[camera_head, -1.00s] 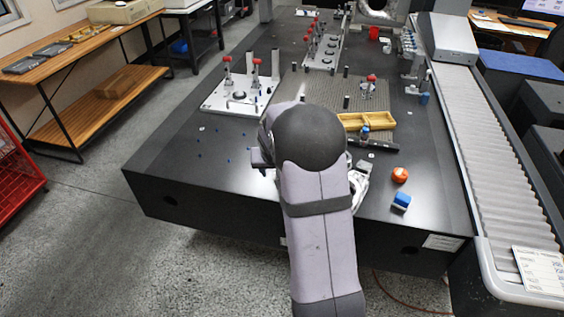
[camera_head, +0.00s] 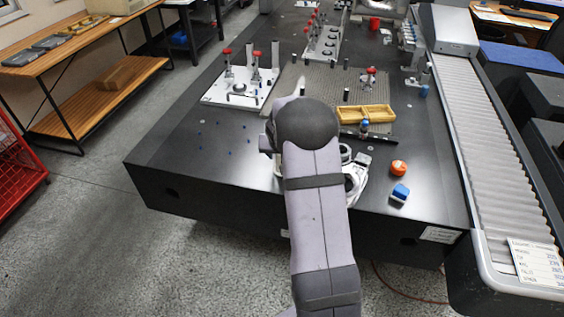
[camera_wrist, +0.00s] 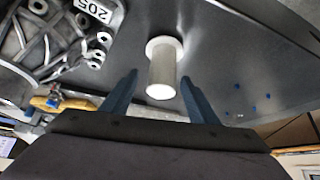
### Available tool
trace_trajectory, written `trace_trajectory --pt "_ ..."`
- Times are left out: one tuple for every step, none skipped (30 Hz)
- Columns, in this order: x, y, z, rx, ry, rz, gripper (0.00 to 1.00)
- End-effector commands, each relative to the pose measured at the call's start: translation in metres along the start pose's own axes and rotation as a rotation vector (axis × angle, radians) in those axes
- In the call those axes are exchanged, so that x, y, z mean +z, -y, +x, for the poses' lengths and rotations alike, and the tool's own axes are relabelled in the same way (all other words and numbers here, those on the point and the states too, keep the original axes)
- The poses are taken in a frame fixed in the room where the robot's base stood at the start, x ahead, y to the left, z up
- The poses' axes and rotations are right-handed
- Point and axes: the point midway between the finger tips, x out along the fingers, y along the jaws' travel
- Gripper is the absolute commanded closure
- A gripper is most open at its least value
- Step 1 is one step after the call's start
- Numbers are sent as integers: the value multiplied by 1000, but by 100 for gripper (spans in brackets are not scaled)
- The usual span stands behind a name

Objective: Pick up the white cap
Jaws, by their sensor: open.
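The white cap (camera_wrist: 163,68) shows in the wrist view as a white cylinder with a wider flange at its far end, on the dark table. My gripper (camera_wrist: 160,92) is open, with its two blue-grey fingers on either side of the cap's lower part in the picture. I see gaps between the fingers and the cap; I cannot tell how far the fingertips are above the table. In the head view my arm hides the cap and the fingers.
In the head view, a yellow tray (camera_head: 366,113), an orange round object (camera_head: 398,168) and a blue block (camera_head: 400,193) lie right of my arm. A white fixture plate (camera_head: 238,98) stands to the left.

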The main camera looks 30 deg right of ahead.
Motion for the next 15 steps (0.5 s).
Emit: trace_trajectory --pt "0 0 4 1 3 -1 46" --pt "0 1 8 1 3 -1 46" --pt "-1 1 12 1 3 0 46" --pt "-1 1 15 1 3 0 46" --pt "-1 2 18 1 3 0 46" --pt "-2 2 22 1 4 -1 46" --pt "-2 2 26 1 4 -1 46" --pt "-2 2 29 1 3 0 46" --pt "-1 2 33 1 4 -1 46" --pt "-2 2 36 0 3 0 46" --pt "-2 2 38 0 2 0 46" --pt "-2 2 41 0 2 0 46" --pt "-2 2 42 0 2 0 46" --pt "-2 2 43 0 2 0 46" --pt "-2 2 44 -1 1 0 46"
